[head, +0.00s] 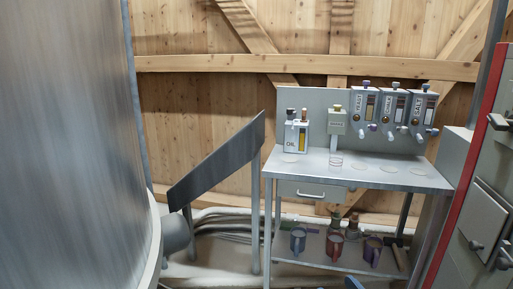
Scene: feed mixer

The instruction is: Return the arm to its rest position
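Neither of my grippers shows in the head view, and I see no clear part of either arm. A grey metal bench (385,183) stands against the wooden wall at the right of centre. On its top are an oil dispenser (297,136) and a clear glass (336,160). I cannot tell whether any of my grippers holds something.
A large metal drum (65,140) fills the left side, with a sloping dark chute (218,160) beside it. Several wall dispensers (393,110) hang over the bench. A red-edged grey cabinet (484,215) closes the right side.

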